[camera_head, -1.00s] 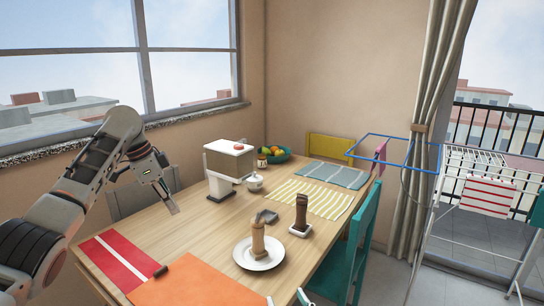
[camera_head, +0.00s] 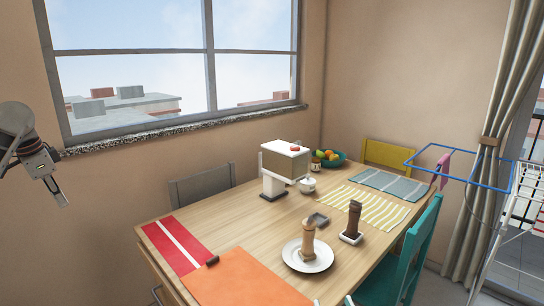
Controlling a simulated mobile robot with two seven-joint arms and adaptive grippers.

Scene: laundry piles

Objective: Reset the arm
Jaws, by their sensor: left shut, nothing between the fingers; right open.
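My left gripper (camera_head: 61,198) is at the far left of the head view, with my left arm (camera_head: 18,130) coming in from the left edge. It is shut and empty, pointing down in front of the wall, clear of the table (camera_head: 244,220) and everything on it. My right gripper is not in view.
The table bears a white plate (camera_head: 319,261) with a wooden mill (camera_head: 308,238), a dark mill (camera_head: 354,217), a white appliance (camera_head: 288,160), a fruit bowl (camera_head: 336,162) and placemats. A teal chair (camera_head: 419,245) stands right, a grey chair (camera_head: 203,187) behind. A blue-framed rack (camera_head: 470,182) hangs near the curtain.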

